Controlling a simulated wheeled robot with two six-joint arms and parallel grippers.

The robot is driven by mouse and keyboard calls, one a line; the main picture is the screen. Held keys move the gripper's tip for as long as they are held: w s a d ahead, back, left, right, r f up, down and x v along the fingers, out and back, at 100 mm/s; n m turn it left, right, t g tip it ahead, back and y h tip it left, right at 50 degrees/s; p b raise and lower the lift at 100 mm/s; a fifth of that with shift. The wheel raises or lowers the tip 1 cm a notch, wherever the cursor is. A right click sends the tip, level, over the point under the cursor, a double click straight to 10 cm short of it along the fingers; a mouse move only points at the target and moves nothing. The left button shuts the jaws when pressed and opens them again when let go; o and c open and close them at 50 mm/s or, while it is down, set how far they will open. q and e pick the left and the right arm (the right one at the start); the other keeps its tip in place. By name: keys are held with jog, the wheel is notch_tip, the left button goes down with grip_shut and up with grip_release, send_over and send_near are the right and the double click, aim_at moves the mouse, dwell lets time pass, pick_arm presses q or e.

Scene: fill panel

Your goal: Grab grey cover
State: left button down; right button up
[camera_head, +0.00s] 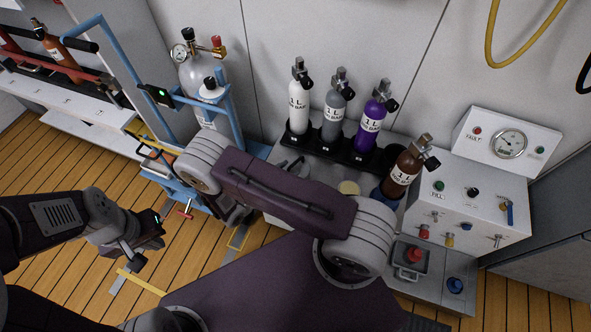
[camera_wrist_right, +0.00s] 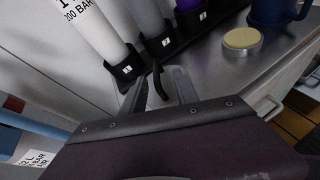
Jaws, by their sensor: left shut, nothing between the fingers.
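My left gripper (camera_head: 137,259) is shut and empty over the floor at the left of the head view, well away from the counter. My right arm crosses the middle of the head view and hides part of the counter. Two grey prongs, which look like my right gripper's fingers (camera_wrist_right: 160,90), show beyond a purple part in the right wrist view. A curved black piece is between them. They are close to the counter, in front of the white cylinder. Whether they hold anything is unclear. I cannot pick out a grey cover for certain; my arm may hide it.
White (camera_head: 299,105), grey (camera_head: 334,115) and purple (camera_head: 371,125) cylinders stand in a black rack at the wall. A brown cylinder (camera_head: 402,175) stands right of them. A pale yellow disc (camera_head: 348,187) lies nearby. A panel (camera_head: 470,195) is at right, a blue cart (camera_head: 230,115) at left.

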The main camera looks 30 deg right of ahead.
aim_at(293, 165)
jog(key=b+x, duration=0.1)
jog(key=x, duration=0.4)
jog(key=shift+w+d+b, duration=0.1)
jog(key=shift+w+b, duration=0.3)
jog(key=shift+r, duration=0.1)
grip_shut()
dwell(0.9)
